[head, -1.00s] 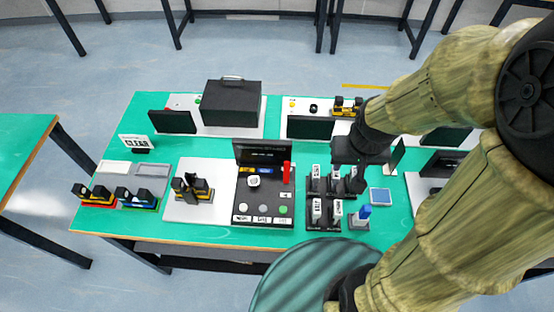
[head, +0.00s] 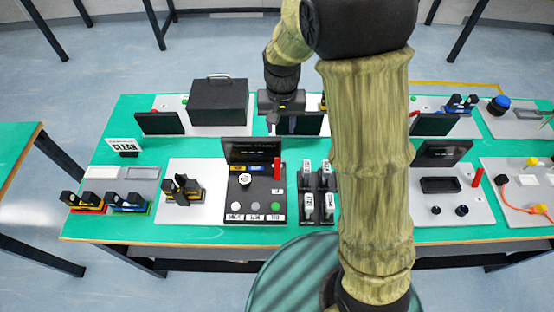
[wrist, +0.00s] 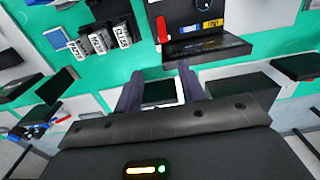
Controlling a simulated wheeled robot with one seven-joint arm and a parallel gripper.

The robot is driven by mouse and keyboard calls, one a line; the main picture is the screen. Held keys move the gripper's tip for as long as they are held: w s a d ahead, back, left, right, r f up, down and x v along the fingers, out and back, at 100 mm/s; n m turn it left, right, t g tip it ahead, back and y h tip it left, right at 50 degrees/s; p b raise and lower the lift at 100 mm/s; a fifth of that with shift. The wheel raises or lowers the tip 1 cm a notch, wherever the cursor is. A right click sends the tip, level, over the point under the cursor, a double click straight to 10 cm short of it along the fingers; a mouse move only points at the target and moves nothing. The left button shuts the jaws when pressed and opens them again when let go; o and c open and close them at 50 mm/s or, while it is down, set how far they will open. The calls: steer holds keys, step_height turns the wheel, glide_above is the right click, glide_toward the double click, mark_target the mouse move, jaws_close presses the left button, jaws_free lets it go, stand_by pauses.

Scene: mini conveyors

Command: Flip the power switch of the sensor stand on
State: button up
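No unit is legibly marked as the sensor stand, and I cannot make out its power switch. My gripper (head: 283,122) is over the back middle of the green table, in front of a white station with a dark screen (head: 311,124). In the wrist view my gripper (wrist: 159,92) has its two fingers apart, with nothing between them. A black control panel (head: 240,200) with a red lever (head: 277,168) and a white knob (head: 245,179) stands nearer. Its lever also shows in the wrist view (wrist: 162,28). My arm hides part of the stations on the right.
A rack of labelled black-and-white pieces (head: 317,203) stands right of the control panel. A dark box with a handle (head: 218,100) is at the back left, and a CLEAN sign (head: 124,146) at the left. Bare green table (head: 200,150) lies between the rows.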

mark_target(278, 158)
steer(key=shift+w+a+f, duration=0.1)
steer(key=shift+w+a, duration=0.1)
steer(key=shift+a, duration=0.25)
step_height(278, 158, down, 18)
steer(key=shift+r+p, duration=0.25)
steer(key=shift+p, duration=0.7)
jaws_close()
